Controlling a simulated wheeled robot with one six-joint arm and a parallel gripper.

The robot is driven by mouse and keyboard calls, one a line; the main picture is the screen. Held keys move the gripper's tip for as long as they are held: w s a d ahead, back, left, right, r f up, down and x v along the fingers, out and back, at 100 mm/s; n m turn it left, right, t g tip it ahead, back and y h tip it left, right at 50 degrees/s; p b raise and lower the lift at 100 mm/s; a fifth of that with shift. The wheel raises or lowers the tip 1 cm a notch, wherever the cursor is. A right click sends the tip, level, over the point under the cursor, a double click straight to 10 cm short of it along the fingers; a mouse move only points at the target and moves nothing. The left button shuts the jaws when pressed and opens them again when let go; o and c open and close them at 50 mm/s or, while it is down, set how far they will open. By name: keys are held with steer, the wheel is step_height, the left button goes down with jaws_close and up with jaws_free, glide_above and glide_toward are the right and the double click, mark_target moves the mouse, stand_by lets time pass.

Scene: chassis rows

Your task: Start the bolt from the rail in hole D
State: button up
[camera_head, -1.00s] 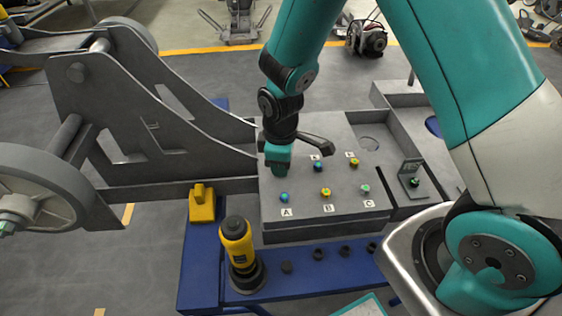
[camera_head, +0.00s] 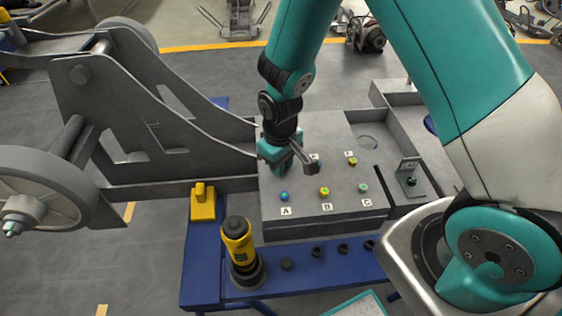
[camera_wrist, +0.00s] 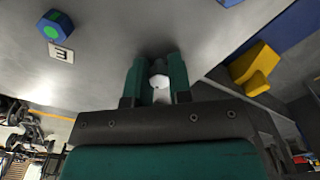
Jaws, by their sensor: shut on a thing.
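My gripper (camera_head: 280,166) points down over the far left of the grey plate (camera_head: 300,211). In the wrist view, its two green fingers (camera_wrist: 160,82) are shut on a pale bolt (camera_wrist: 159,81), whose rounded head shows between them. The hole below the bolt is hidden, so I cannot tell how deep the bolt sits. Label D is not visible. A blue bolt with a green centre (camera_wrist: 55,26) stands by label E (camera_wrist: 61,50) in the wrist view. Bolts stand at labels A (camera_head: 285,211), B (camera_head: 327,208) and C (camera_head: 367,203).
A yellow and black power tool (camera_head: 239,245) stands upright at the front left of the blue bench (camera_head: 204,265). A yellow block (camera_head: 203,202) sits left of the plate. Dark sockets (camera_head: 317,251) line the front. A large grey wheeled frame (camera_head: 100,125) lies to the left.

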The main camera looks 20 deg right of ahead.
steer(key=m, duration=0.3)
steer(key=shift+a+m, duration=0.1)
steer(key=shift+m, duration=0.2)
steer(key=shift+m+p, duration=0.45)
steer(key=shift+m, duration=0.35)
steer(key=m, duration=0.3)
steer(key=shift+w+f+m, duration=0.1)
steer(key=shift+m, duration=0.2)
steer(key=shift+p, duration=0.3)
steer(key=shift+m, duration=0.7)
steer(key=m, duration=0.3)
steer(key=shift+m+p, duration=0.3)
steer(key=shift+p, duration=0.05)
